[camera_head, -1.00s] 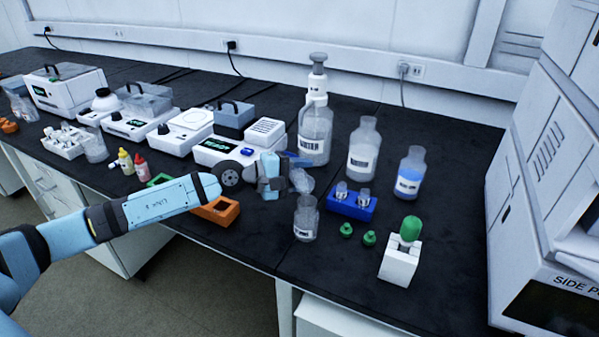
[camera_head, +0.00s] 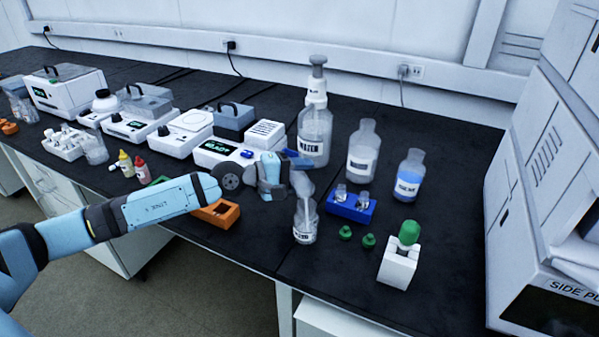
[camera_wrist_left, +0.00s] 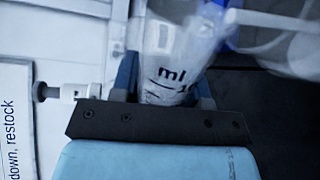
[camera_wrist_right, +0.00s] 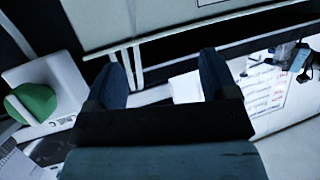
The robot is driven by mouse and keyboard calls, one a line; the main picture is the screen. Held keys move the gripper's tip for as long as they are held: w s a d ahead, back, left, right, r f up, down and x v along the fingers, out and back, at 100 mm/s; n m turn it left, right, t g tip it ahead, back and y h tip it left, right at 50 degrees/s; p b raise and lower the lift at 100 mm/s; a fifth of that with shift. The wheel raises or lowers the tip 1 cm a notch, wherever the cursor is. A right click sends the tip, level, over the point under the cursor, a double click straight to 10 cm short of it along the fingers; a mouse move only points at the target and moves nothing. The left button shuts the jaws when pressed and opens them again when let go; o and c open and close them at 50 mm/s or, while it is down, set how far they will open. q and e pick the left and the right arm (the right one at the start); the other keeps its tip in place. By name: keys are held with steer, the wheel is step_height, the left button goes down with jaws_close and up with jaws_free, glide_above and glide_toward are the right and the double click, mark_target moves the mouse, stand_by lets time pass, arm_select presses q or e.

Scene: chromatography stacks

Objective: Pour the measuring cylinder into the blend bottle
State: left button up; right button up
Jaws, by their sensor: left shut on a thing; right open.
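My left gripper (camera_head: 284,176) is shut on the clear measuring cylinder (camera_head: 302,184). In the left wrist view the cylinder (camera_wrist_left: 172,65) sits between the fingers, with "ml" marks on its wall. It is tilted, with its lower end at the mouth of the blend bottle (camera_head: 304,232). This is a clear, open, labelled bottle standing upright near the bench's front edge. A pale streak shows at the bottle's neck; I cannot tell if it is liquid. Whether cylinder and bottle touch is unclear. My right gripper (camera_wrist_right: 165,78) is open and empty, and out of the head view.
A blue rack (camera_head: 351,208) with small vials stands right of the bottle, with green caps (camera_head: 368,241) before it. A white block with a green top (camera_head: 398,265) is farther right. Larger bottles (camera_head: 362,152) stand behind. An orange holder (camera_head: 217,213) lies to the left.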

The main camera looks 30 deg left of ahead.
arm_select(q)
steer(key=shift+f, duration=0.15)
arm_select(e)
steer(key=f, duration=0.3)
steer(key=shift+s+d+f+g, duration=0.15)
steer(key=shift+s+f+g, duration=0.2)
steer(key=shift+s+g, duration=0.05)
steer(key=shift+r, duration=0.1)
arm_select(q)
steer(key=shift+d+r+m+p, duration=0.15)
steer(key=shift+r+m+p, duration=0.25)
steer(key=shift+m+p, duration=0.45)
arm_select(e)
steer(key=shift+w+d+r, duration=0.1)
steer(key=shift+r, duration=0.5)
arm_select(q)
steer(key=shift+r, duration=0.1)
arm_select(e)
steer(key=shift+r, duration=0.2)
arm_select(q)
steer(key=shift+r+p, duration=0.25)
steer(key=shift+p, duration=0.2)
steer(key=shift+s+d+r+m+y+p, duration=0.15)
steer(key=shift+r+m+y+p, duration=0.15)
steer(key=shift+r+p, duration=0.2)
arm_select(e)
steer(key=shift+r, duration=0.7)
